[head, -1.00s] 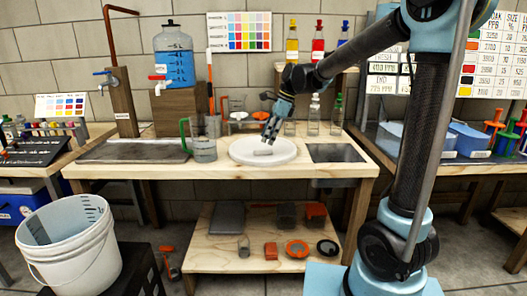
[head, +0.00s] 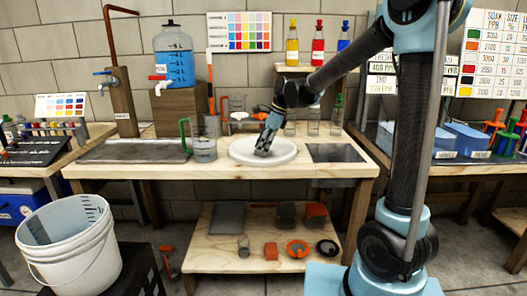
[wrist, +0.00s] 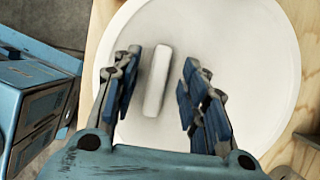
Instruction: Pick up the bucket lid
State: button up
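The bucket lid (head: 284,156) is a round white disc lying flat on the wooden workbench. In the wrist view the lid (wrist: 240,60) fills most of the picture, with a raised white bar-shaped handle (wrist: 158,80) near its middle. My gripper (head: 262,152) points down over the lid in the head view and hides much of the handle there. In the wrist view my gripper (wrist: 158,82) is open, with one blue-padded finger on each side of the handle. No finger visibly touches the handle. I cannot tell the exact height of the fingertips above the lid.
A white bucket (head: 65,255) stands on a dark stand at the lower left. Bottles and glassware stand behind. A lower shelf (head: 220,258) holds small items.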

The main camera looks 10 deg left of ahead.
jog(key=shift+c, duration=0.2)
grip_shut()
